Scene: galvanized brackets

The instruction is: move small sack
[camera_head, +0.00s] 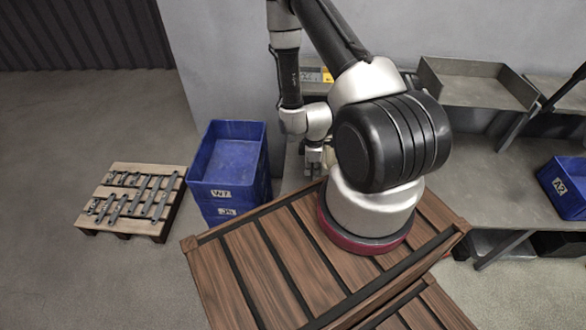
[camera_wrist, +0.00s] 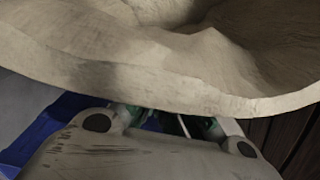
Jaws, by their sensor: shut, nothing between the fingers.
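A beige, cloth-like sack (camera_wrist: 150,65) fills the upper part of the wrist view, very close to the camera, with its thick curved edge crossing the frame. My gripper (camera_head: 314,172) points down in the head view, beside the far edge of the wooden slatted top, partly hidden by my arm. It is shut with nothing held. In the wrist view the sack edge covers most of the fingers. I cannot tell whether the gripper touches the sack. The sack cannot be made out clearly in the head view.
Stacked blue crates (camera_head: 228,180) stand left of my gripper. A pallet with metal brackets (camera_head: 133,198) lies farther left. A grey bench (camera_head: 500,185) at right holds a metal tray (camera_head: 475,84) and a blue bin (camera_head: 566,187). The wooden slatted top (camera_head: 255,262) is mostly clear.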

